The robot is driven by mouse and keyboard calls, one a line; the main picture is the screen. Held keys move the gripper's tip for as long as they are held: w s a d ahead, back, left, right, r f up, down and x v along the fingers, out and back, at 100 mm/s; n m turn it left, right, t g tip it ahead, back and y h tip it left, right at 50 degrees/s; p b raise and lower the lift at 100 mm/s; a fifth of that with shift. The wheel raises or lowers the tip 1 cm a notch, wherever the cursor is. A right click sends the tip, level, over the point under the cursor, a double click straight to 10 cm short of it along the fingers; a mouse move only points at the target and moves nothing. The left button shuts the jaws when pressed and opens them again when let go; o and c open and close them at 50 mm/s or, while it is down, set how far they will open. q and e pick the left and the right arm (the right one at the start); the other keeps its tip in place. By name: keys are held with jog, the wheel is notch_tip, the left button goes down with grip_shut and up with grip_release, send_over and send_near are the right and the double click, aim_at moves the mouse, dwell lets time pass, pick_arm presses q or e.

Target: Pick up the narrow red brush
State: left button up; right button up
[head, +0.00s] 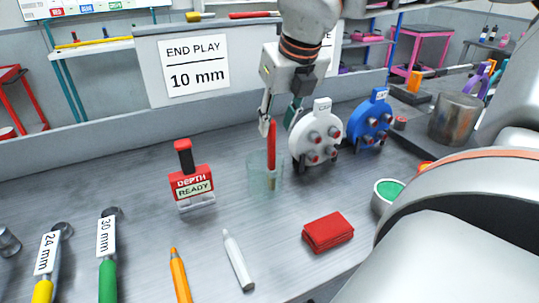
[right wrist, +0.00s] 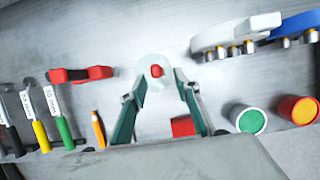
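The narrow red brush (head: 271,143) stands nearly upright in a clear glass cup (head: 256,180) on the grey bench. In the right wrist view the brush (right wrist: 157,71) shows end-on as a red spot inside the pale cup rim. My right gripper (head: 278,117) points down at the brush's top from above. Its two fingers are spread, and in the right wrist view the gripper (right wrist: 160,83) has a fingertip on each side of the cup's image. I cannot tell whether a finger touches the brush. My left gripper is not in view.
White (head: 314,144) and blue (head: 371,124) round fixtures stand right. A red block (head: 327,232), white marker (head: 238,260) and orange pencil (head: 179,275) lie in front. Bench space left of the gauge is clear.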

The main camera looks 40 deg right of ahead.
send_over(271, 157)
jog(key=d, duration=0.1)
jog(key=x, duration=0.3)
jog(key=s+x, duration=0.1)
jog(key=shift+w+a+f, duration=0.15)
jog(key=shift+a+f, duration=0.1)
jog(key=shift+f, duration=0.2)
grip_shut()
